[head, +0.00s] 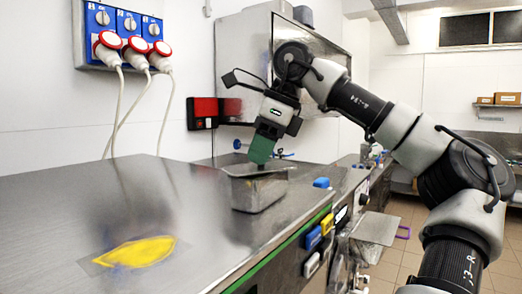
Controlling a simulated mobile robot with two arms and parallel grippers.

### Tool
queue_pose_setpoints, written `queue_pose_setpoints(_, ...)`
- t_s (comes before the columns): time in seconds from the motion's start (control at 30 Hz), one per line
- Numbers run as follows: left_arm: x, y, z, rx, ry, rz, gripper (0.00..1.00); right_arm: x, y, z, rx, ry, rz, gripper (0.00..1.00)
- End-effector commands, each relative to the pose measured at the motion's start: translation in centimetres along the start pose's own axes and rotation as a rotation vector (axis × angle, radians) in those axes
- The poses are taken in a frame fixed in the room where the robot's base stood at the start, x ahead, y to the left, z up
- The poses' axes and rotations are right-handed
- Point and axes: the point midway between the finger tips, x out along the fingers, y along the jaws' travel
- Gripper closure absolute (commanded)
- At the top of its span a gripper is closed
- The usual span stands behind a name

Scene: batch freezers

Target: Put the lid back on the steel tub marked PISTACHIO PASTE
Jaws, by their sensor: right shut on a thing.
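A rectangular steel tub (257,194) stands upright on the steel counter near its right edge. No marking on it can be read from here. My right gripper (262,152) points down just above the tub, with a green part at its lower end. It is shut on what seems to be the lid (238,170), a thin grey steel piece at the tub's top. The lid is hard to tell from the tub's rim, and I cannot tell whether it sits flush. My left gripper is not in view.
The steel counter (120,210) is mostly clear, with a yellow patch (137,252) at the front. A small blue object (321,183) lies right of the tub. Blue and yellow items line the counter's front. Red plugs (137,44) and cables hang on the left wall.

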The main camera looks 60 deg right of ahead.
Motion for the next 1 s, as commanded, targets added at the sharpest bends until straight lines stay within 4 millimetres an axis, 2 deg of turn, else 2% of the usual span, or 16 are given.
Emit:
queue_pose_setpoints(0.47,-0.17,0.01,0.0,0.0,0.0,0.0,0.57,0.03,0.0,-0.02,0.0,0.0,0.0,0.99)
queue_pose_setpoints(0.5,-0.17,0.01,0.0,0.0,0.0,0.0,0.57,0.03,0.0,-0.02,0.0,0.0,0.0,0.73)
queue_pose_setpoints(0.67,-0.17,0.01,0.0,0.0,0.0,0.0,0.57,0.02,0.0,-0.01,0.0,0.0,0.0,0.49)
queue_pose_setpoints(0.87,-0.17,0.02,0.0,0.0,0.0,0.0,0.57,0.02,0.0,-0.02,0.0,0.0,0.0,0.47)
queue_pose_setpoints(1.0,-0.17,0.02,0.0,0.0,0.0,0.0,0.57,0.03,0.0,-0.02,0.0,0.0,0.0,0.27)
